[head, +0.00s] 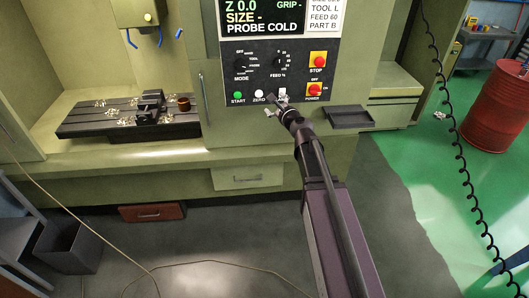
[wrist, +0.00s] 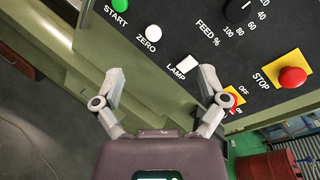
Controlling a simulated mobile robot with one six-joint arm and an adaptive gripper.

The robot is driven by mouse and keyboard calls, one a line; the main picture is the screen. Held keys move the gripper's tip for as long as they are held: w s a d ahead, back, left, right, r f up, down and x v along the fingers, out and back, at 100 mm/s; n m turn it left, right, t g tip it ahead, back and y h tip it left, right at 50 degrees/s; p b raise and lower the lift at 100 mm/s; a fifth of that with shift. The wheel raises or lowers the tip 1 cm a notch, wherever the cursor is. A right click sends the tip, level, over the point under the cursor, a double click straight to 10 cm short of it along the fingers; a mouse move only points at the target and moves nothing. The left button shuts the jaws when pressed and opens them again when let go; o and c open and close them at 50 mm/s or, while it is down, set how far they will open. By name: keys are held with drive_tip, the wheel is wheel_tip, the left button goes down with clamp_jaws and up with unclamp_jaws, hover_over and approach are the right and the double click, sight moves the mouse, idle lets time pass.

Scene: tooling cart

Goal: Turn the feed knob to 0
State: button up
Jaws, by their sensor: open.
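The feed knob (head: 280,62) is a round black dial on the dark control panel, right of the mode knob, with numbers around it. In the wrist view the feed knob (wrist: 237,10) is cut by the top edge, with a white pointer line and the label FEED %. My gripper (head: 277,98) is in front of the panel's lower edge, below the feed knob and apart from it. In the wrist view my gripper (wrist: 160,78) has its two fingers spread wide with nothing between them, below the white lamp switch. The dial's exact setting is too small to read.
The mode knob (head: 245,64), green start button (head: 238,96), white zero button (head: 259,94), red stop button (head: 318,59) and red power switch (head: 314,90) surround the feed knob. The lamp switch (wrist: 188,65) is close to my fingers. A dark tray (head: 349,117) juts out at lower right.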

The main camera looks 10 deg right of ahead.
drive_tip(key=s+a+f+n+g+y+b, duration=0.1)
drive_tip(key=s+a+f+n+g+b, duration=0.1)
drive_tip(key=f+n, duration=0.3)
drive_tip(key=s+a+f+n+g+y+b, duration=0.1)
drive_tip(key=s+a+f+n+g+b, duration=0.1)
drive_tip(key=s+f+n+b, duration=0.3)
drive_tip(key=shift+a+f+n+g, duration=0.25)
drive_tip(key=shift+f+g, duration=0.45)
drive_tip(key=shift+f, duration=1.4)
drive_tip(key=shift+d, duration=0.1)
drive_tip(key=s+d+f+n+g+h+b, duration=0.3)
drive_tip(key=s+f+n, duration=0.4)
drive_tip(key=s, duration=0.3)
drive_tip(key=s+d+f+n+g+h+b, duration=0.4)
drive_tip(key=s+f+n+g, duration=0.3)
drive_tip(key=s+f, duration=0.3)
drive_tip(key=shift+s+d+f+g, duration=0.25)
drive_tip(key=shift+s+d+g, duration=0.15)
drive_tip(key=shift+s+d, duration=0.2)
